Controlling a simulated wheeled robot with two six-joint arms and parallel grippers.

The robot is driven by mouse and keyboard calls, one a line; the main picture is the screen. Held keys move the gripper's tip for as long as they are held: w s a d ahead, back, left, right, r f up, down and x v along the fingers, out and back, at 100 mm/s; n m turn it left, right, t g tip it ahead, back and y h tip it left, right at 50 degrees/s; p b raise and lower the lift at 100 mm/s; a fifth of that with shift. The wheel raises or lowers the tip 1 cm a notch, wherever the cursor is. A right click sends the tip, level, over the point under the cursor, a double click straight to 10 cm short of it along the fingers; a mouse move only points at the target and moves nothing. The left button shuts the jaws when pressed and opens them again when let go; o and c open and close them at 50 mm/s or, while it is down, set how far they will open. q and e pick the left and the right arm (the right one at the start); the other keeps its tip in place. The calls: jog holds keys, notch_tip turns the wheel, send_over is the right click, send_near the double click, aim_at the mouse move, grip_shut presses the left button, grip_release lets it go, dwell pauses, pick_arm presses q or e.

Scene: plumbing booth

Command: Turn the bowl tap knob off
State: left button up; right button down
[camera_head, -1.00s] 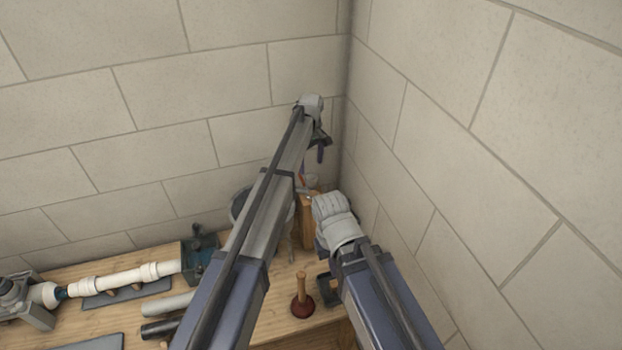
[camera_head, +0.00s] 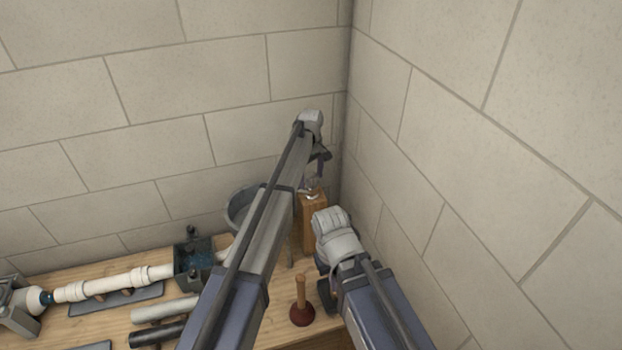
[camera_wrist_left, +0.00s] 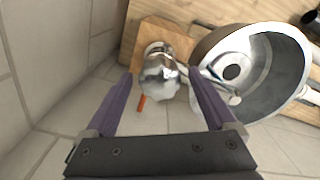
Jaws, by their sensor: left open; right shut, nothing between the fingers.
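The chrome tap knob (camera_wrist_left: 160,78) shows in the left wrist view, between and beyond my left gripper's tips. It sits by a wooden block (camera_wrist_left: 150,36). The steel bowl (camera_wrist_left: 285,90) is to its right, with a chrome spout (camera_wrist_left: 222,88) reaching over it. My left gripper (camera_wrist_left: 163,82) is open, its purple fingers apart and empty; contact with the knob cannot be told. In the head view my left gripper (camera_head: 320,168) is above the wooden block (camera_head: 313,222), and my arm partly hides the bowl (camera_head: 240,210). My right gripper (camera_head: 326,292) is low beside the plunger, mostly hidden by its wrist.
A plunger (camera_head: 302,312) stands near the bench's front edge. White pipework (camera_head: 115,283), a dark box (camera_head: 194,262) and loose pipes (camera_head: 165,308) lie to the left. Walls meet in a corner close behind and right of my left gripper. An orange piece (camera_wrist_left: 141,103) shows beside the knob.

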pick_arm(q)
jog(key=c, duration=1.4)
jog(key=shift+m, duration=0.3)
jog(key=m, duration=0.3)
jog(key=shift+m, duration=0.4)
jog(key=m, duration=0.3)
jog(key=shift+d+m, duration=0.1)
jog(key=shift+m, duration=0.2)
jog(key=m, duration=0.4)
jog(key=shift+d+m, duration=0.1)
jog(key=shift+m, duration=1.8)
